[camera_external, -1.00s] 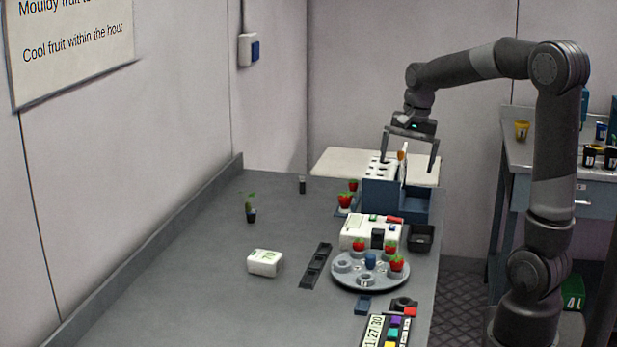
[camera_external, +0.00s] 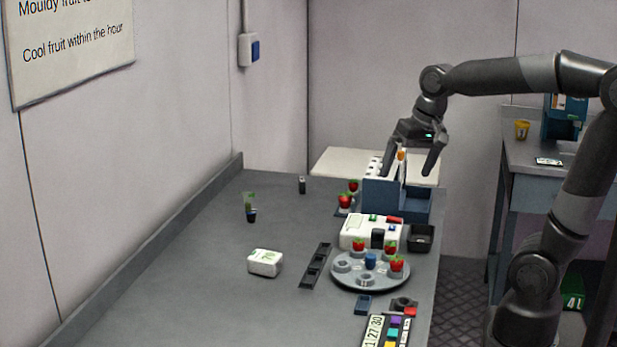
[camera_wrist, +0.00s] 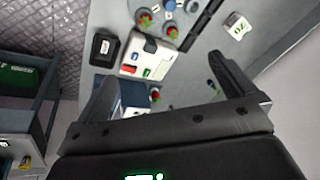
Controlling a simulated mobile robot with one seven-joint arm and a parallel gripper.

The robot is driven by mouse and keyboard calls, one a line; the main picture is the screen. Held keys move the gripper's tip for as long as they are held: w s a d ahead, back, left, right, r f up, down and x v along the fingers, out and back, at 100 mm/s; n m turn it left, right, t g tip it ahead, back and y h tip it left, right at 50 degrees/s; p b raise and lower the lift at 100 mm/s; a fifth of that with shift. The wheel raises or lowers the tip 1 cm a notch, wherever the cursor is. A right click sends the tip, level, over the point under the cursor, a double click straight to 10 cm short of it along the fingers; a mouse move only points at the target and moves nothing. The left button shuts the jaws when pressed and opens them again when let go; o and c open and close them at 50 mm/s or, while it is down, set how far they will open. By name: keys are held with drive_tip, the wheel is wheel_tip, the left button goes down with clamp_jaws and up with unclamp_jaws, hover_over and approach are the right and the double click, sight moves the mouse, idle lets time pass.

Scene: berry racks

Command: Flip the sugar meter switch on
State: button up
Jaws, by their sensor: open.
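The white boxy device (camera_external: 355,236), which I take for the sugar meter, stands on the grey bench behind the round turntable. It has a red part (camera_external: 394,219) and a green part (camera_external: 373,218) on top, and a dark block at its front. In the wrist view the white device (camera_wrist: 157,52) lies ahead, between the finger directions, with the red part (camera_wrist: 130,69) and green part (camera_wrist: 147,72) on its near side. The switch position is too small to tell. My gripper (camera_external: 407,173) is open and empty, tilted above the blue rack, apart from the device.
The blue rack (camera_external: 378,198) with a white holed panel stands just behind the device, under my gripper. A black tray (camera_external: 420,238) is at its right. The turntable (camera_external: 345,281) holds strawberries.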

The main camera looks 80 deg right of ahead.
drive_tip(key=s+a+f+n+t, duration=0.2)
drive_tip(key=s+a+n, duration=0.5)
drive_tip(key=a, duration=0.5)
drive_tip(key=f+n, duration=0.1)
drive_tip(key=n, duration=0.1)
drive_tip(key=shift+a+n+y, duration=0.3)
